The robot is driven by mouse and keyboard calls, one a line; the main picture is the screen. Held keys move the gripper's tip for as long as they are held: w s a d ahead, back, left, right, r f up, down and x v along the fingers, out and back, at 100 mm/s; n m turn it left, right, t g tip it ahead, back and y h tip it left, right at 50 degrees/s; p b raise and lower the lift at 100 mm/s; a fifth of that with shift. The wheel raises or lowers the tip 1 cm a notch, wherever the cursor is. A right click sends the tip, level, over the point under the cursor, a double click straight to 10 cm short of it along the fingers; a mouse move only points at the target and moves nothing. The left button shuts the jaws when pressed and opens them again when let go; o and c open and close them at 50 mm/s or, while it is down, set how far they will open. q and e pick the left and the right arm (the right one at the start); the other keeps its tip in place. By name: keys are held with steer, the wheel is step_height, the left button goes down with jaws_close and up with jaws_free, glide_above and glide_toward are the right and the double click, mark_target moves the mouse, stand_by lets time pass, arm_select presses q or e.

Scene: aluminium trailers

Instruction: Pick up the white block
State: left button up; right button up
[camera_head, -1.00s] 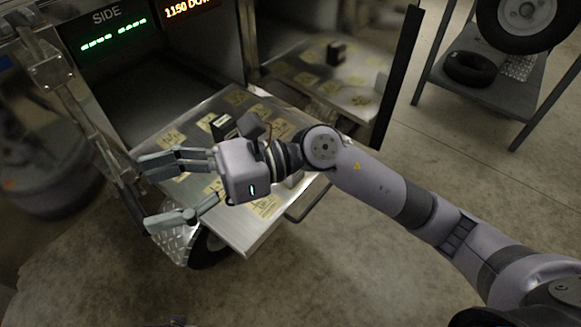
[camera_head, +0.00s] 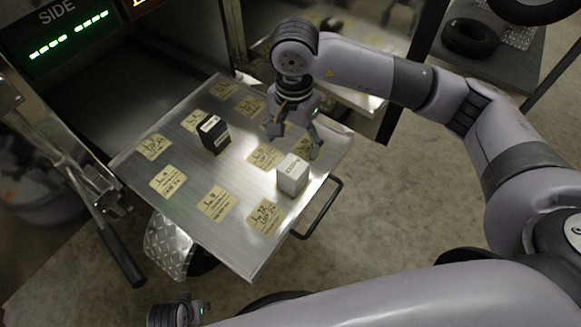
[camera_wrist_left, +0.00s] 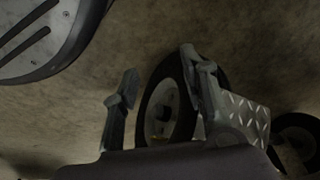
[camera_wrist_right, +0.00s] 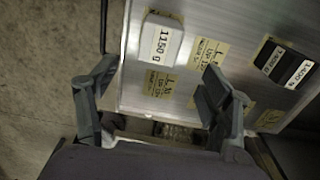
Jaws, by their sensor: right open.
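The white block (camera_head: 293,174) stands on the metal tray (camera_head: 245,262) near its right edge. In the right wrist view the white block (camera_wrist_right: 160,40) shows a label reading 1150 g. My right gripper (camera_head: 294,140) points down over the tray, just behind the white block, open and empty. In the right wrist view its fingers (camera_wrist_right: 160,72) are spread apart, with the block beyond them. My left gripper (camera_wrist_left: 158,64) is open and empty in its wrist view, above the floor and beside a wheel.
A black block (camera_head: 214,134) stands on the tray left of the white one. Several yellow labels lie around them. A dark handle (camera_head: 322,208) sticks out from the tray's right edge. A green-lit SIDE display (camera_head: 68,42) is at the upper left.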

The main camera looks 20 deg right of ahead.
mark_target(293, 165)
step_height(293, 165, down, 9)
steer(key=shift+f+b, duration=0.15)
steer(key=shift+b, duration=0.2)
step_height(293, 165, down, 5)
steer(key=shift+s+r, duration=0.1)
steer(key=c, duration=0.3)
jaws_close()
arm_select(q)
steer(key=r, duration=0.2)
steer(key=w+r, duration=0.1)
steer(key=r, duration=0.1)
steer(key=shift+w, duration=0.2)
arm_select(e)
steer(key=shift+a, duration=0.1)
